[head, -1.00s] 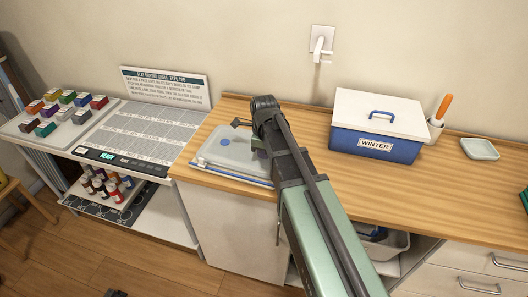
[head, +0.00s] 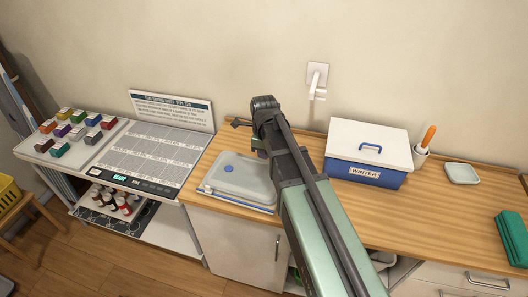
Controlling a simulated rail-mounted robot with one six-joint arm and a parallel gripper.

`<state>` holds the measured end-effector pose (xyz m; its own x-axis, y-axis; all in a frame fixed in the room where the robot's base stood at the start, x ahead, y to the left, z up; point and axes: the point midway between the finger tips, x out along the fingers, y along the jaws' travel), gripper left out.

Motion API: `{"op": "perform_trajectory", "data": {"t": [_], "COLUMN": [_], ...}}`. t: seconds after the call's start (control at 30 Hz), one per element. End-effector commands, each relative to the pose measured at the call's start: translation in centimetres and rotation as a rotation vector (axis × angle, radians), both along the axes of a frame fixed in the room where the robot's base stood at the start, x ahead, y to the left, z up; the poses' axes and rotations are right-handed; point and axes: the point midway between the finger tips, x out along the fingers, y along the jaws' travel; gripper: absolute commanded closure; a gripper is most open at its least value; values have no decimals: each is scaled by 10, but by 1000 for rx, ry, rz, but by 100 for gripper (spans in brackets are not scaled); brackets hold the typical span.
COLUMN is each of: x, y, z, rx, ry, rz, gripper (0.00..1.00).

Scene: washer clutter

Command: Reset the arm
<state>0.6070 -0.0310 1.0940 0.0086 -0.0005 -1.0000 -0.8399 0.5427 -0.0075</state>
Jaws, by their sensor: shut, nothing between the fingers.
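My arm (head: 318,215) reaches up from the bottom of the head view, with its dark joint (head: 264,104) above the counter. My gripper (head: 239,122) shows only as a small dark part left of that joint. It is shut, with nothing seen in it. Its fingers are too small to make out clearly. It appears above and apart from the grey tray with a blue dot (head: 245,182) on the counter. Part of the tray is hidden behind my arm.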

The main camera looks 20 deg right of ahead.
Motion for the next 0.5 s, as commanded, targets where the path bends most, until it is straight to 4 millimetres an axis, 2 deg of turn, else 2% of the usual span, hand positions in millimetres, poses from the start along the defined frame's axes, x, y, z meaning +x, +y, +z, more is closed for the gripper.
{"op": "perform_trajectory", "data": {"t": [0.23,0.3,0.37,0.47,0.5], "x": [0,0,0,-12,-21], "y": [0,0,0,1,1], "z": [0,0,0,0,-1], "rx": [0,-1,-2,-5,-6], "ry": [0,0,0,2,3], "rz": [9,75,201,559,740], "gripper": [100,100,100,100,100]}}
